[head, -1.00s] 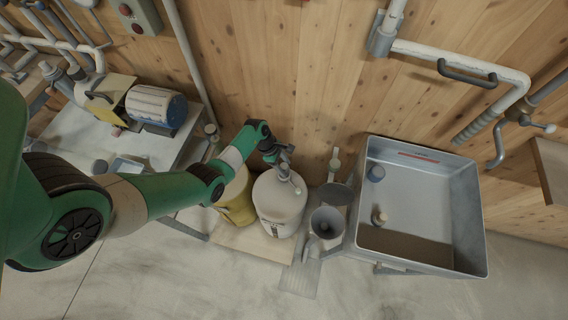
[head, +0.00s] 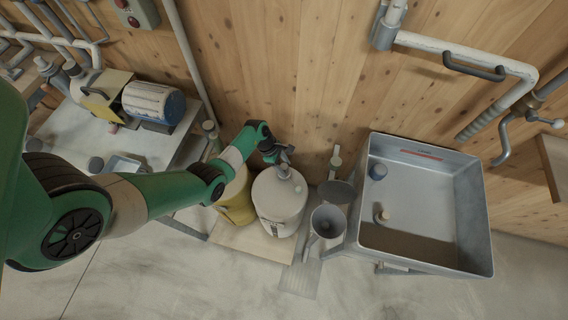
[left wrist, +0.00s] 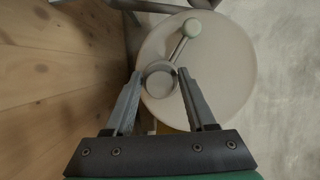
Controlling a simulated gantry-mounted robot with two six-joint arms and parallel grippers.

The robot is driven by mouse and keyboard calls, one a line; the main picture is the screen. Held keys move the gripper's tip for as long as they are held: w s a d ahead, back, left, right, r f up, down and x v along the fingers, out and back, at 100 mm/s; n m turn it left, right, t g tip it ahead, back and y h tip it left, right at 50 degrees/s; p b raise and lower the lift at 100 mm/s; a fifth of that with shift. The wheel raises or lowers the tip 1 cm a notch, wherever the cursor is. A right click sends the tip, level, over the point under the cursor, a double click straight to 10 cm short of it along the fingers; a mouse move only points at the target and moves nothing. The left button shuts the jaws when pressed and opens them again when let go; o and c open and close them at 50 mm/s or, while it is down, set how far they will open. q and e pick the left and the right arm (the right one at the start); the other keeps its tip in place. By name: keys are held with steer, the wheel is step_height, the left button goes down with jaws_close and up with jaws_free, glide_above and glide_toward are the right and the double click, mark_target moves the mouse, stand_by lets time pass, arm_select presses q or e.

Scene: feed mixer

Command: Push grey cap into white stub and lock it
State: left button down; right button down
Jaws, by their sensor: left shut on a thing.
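My left gripper (left wrist: 159,74) is shut on a round grey cap (left wrist: 160,80), one finger on each side of it. The cap is over the top of the white drum (left wrist: 225,75). A thin grey bar with a pale round knob (left wrist: 192,28) extends from the cap's side toward the upper right. I cannot make out the white stub under the cap, nor tell how deep the cap sits. In the head view my left gripper (head: 285,153) is above the back of the white drum (head: 280,204). My right gripper is not in view.
A yellow container (head: 237,205) stands left of the drum. A grey funnel (head: 327,221) and a large grey hopper (head: 425,207) stand to its right. A bench with a motor (head: 153,103) is at the left. The wooden wall is close behind; the front floor is clear.

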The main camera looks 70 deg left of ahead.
arm_select(q)
steer(key=shift+f, duration=0.15)
steer(key=shift+c, duration=0.7)
jaws_free()
steer(key=p+v, duration=0.6)
steer(key=v, duration=0.5)
steer(key=shift+r, duration=0.25)
steer(key=shift+s+a, duration=0.1)
